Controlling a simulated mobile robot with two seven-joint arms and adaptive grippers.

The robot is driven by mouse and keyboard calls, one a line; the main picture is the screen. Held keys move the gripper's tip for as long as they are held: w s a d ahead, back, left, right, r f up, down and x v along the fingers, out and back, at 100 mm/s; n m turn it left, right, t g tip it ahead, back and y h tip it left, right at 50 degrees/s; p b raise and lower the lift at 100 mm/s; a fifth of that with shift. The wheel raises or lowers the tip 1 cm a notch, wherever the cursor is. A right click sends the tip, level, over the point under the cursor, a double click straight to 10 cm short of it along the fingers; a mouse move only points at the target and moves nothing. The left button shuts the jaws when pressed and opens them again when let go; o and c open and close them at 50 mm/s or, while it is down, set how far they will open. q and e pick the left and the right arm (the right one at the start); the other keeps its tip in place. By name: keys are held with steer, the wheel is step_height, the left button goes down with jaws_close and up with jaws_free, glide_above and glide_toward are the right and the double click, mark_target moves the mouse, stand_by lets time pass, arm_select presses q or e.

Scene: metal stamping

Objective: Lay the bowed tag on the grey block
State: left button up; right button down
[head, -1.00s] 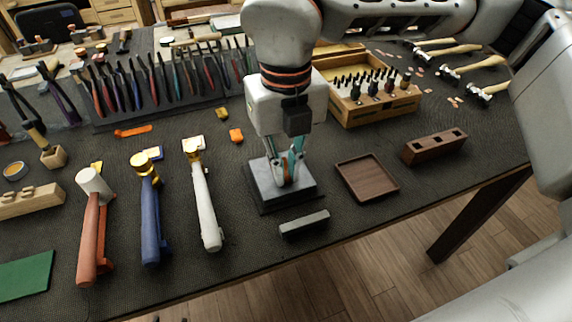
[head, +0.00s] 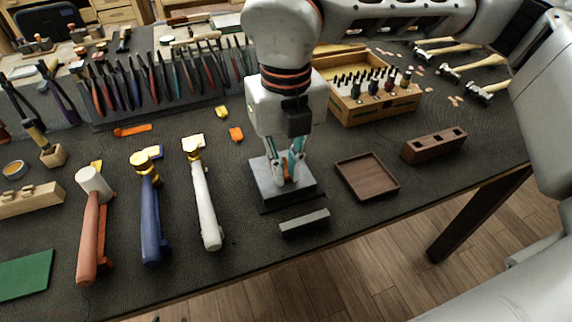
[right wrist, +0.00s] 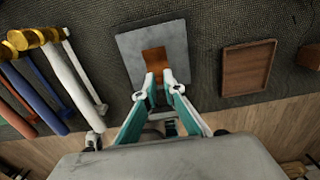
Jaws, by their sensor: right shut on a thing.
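The bowed tag (right wrist: 154,60) is a small copper-coloured piece. In the right wrist view it lies over the middle of the grey block (right wrist: 130,46), with its near end at my fingertips. The block also shows in the head view (head: 263,183), on a dark base. My right gripper (head: 286,180) points down over the block and is shut on the tag; it also shows in the right wrist view (right wrist: 159,80). The fingers partly hide the tag in the head view. I cannot tell whether the tag touches the block. My left gripper is not in view.
A brown tray (head: 366,180) is right of the block, with a brown holed block (head: 434,147) beyond. A grey bar (head: 304,222) lies in front, near the table edge. Several hammers, including a white-handled one (head: 206,205), lie left. A wooden punch box (head: 375,108) stands behind.

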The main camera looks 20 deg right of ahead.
steer(key=c, duration=2)
jaws_free()
steer(key=shift+c, duration=0.2)
step_height(320, 180, up, 12)
